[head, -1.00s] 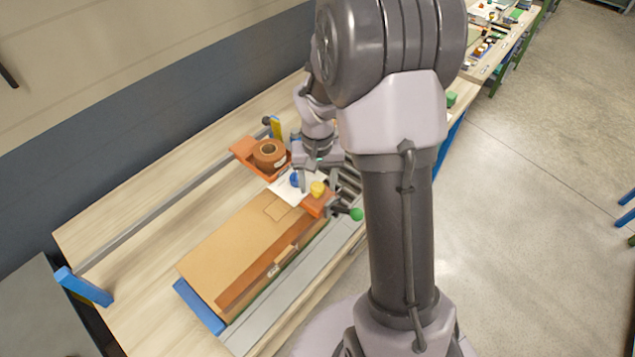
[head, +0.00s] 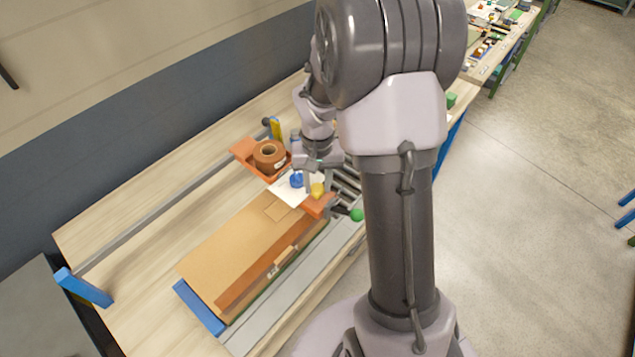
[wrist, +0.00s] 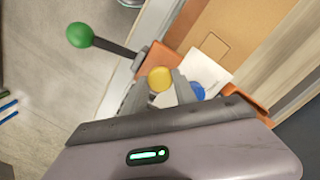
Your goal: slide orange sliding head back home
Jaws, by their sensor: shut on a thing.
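The orange sliding head shows as a front block (head: 318,206) and a back holder (head: 243,149) carrying a brown tape roll (head: 268,155). The part between them is largely hidden by a white sheet and my gripper. A yellow knob (head: 317,190) stands on the front block, with a blue knob (head: 296,180) behind it. A dark lever with a green ball (head: 357,215) sticks out to the right. My gripper (wrist: 158,85) is shut on the yellow knob (wrist: 160,78); its fingers flank the knob in the wrist view. The orange block (wrist: 156,62) also shows there.
A cardboard box (head: 235,245) lies lengthwise left of the head. A grey rail (head: 180,210) runs along the back, with a blue post (head: 84,287) at its near end and a yellow post (head: 276,128) at its far end. Rollers (head: 347,182) lie to the right.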

